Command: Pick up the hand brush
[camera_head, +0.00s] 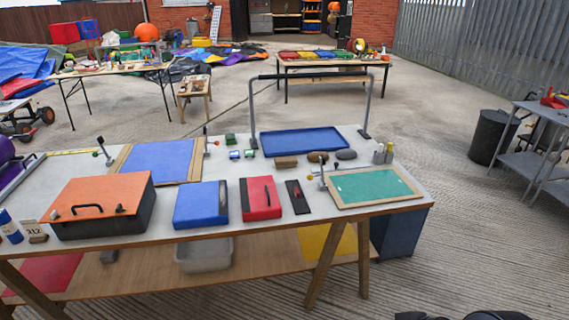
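I cannot pick out the hand brush with certainty. A brown block (286,161), a darker rounded piece (318,157) and a grey piece (346,154) lie in a row at the table's back, in front of the blue tray. Their bristles or handles are too small to make out. A narrow black piece with a red mark (297,196) lies nearer, between the red case and the green board. Neither gripper shows. Only a dark rounded part, probably of my arm, shows at the bottom right edge.
The long white-topped table (240,185) holds an orange-lidded box (100,195), a blue case (201,205), a red case (261,199), a green board (372,187) and a blue tray (305,142) beneath a grey hoop frame (252,105).

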